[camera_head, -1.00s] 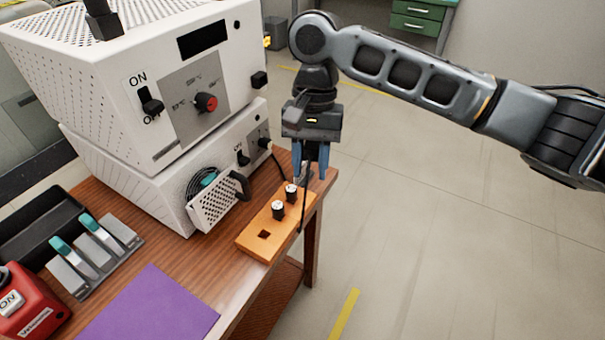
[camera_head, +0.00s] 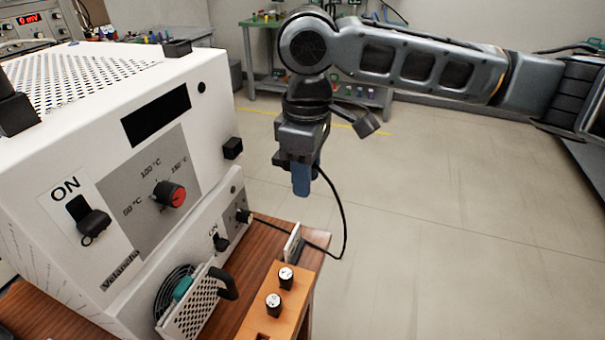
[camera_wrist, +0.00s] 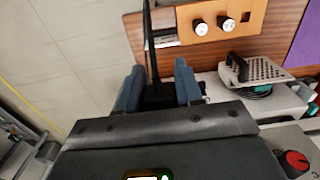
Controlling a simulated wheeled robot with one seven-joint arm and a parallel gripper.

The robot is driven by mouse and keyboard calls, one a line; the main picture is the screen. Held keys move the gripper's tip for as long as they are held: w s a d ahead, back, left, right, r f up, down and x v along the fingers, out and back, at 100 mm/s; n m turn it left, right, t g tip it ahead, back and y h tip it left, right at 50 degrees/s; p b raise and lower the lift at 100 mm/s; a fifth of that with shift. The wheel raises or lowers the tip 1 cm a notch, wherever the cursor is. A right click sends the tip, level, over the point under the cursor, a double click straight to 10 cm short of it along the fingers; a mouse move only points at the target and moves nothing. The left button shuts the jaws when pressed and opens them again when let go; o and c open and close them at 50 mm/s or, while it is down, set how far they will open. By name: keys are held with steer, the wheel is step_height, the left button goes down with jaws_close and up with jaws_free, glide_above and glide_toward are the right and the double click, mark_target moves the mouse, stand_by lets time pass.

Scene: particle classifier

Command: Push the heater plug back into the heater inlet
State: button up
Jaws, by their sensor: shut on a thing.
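My gripper (camera_head: 302,182) hangs in the air above the table's far right corner, to the right of the white stacked device (camera_head: 120,110). In the wrist view its blue fingers are shut on a black plug (camera_wrist: 157,92) with a black cable. The fingers mostly hide the plug in the head view. The cable (camera_head: 344,225) loops down and back to a black connector on the lower box (camera_head: 243,215). A black square fitting (camera_head: 233,148) on the upper box's right side may be the heater inlet; my gripper is apart from it. Its opening is not clear.
An orange board (camera_head: 262,322) with two black-and-white knobs lies on the wooden table (camera_head: 310,242). A small pale upright piece (camera_head: 292,243) stands beyond the board. A perforated fan cover (camera_head: 190,310) juts from the lower box. The floor to the right is clear.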

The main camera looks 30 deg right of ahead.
steer(key=shift+r+p, duration=0.15)
steer(key=shift+p, duration=0.3)
steer(key=shift+w+a+p, duration=0.2)
steer(key=shift+w+a, duration=0.35)
steer(key=shift+w, duration=0.25)
steer(key=shift+w+a+p, duration=0.2)
steer(key=shift+w+a, duration=0.35)
steer(key=shift+w, duration=0.2)
steer(key=shift+w+a+p, duration=0.2)
steer(key=shift+w+a, duration=0.35)
steer(key=shift+w, duration=0.25)
steer(key=shift+p, duration=1.1)
steer(key=shift+w+a+p, duration=0.55)
steer(key=shift+w+a, duration=0.35)
steer(key=shift+w, duration=0.25)
stand_by(0.5)
steer(key=o, duration=1.1)
steer(key=shift+r+b, duration=0.3)
steer(key=shift+r, duration=3.5)
